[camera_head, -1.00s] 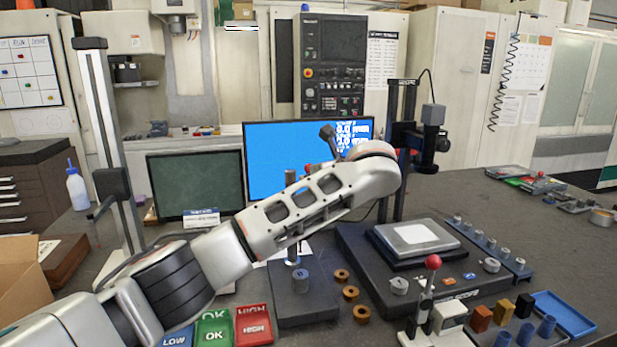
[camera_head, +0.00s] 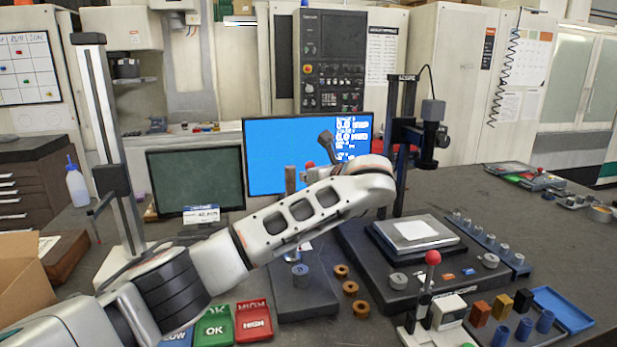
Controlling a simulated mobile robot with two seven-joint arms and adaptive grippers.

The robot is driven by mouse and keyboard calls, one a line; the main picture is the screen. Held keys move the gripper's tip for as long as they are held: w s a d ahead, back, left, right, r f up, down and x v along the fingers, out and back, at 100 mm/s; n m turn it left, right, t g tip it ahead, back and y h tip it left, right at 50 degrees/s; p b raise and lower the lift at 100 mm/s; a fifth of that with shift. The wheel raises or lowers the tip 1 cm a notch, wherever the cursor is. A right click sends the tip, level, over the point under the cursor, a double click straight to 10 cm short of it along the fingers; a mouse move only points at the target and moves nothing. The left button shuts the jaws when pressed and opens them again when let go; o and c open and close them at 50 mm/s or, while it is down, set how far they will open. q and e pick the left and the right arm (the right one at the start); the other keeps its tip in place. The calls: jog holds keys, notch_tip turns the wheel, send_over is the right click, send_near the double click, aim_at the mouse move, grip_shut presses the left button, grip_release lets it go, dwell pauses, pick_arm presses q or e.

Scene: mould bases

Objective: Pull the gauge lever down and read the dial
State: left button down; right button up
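A dark gauge stand with a flat base (camera_head: 305,302) and a brown-grey post (camera_head: 291,178) stands left of centre. A grey cylinder (camera_head: 300,277) sits on its base. A red ball knob (camera_head: 310,166) shows just above my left arm, beside the post. The dial is hidden behind my arm. My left gripper (camera_head: 326,140) is mostly hidden behind my wrist; only a dark part shows, above and right of the red knob. I cannot tell whether it touches the knob. My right gripper is not in view.
Low, green OK (camera_head: 213,327) and red HIGH (camera_head: 254,322) blocks lie in front. Another red-knobbed lever (camera_head: 433,258) stands front right, near coloured blocks and a blue tray (camera_head: 563,310). Brown rings (camera_head: 350,288) lie beside the base. A blue monitor (camera_head: 275,150) and camera stand are behind.

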pick_arm(q)
jog(key=s+t+b, duration=0.1)
jog(key=s+f+t+y+b, duration=0.1)
jog(key=s+d+t+y+b, duration=0.1)
jog(key=t, duration=0.1)
jog(key=shift+f+n, duration=0.2)
jog(key=shift+n, duration=0.1)
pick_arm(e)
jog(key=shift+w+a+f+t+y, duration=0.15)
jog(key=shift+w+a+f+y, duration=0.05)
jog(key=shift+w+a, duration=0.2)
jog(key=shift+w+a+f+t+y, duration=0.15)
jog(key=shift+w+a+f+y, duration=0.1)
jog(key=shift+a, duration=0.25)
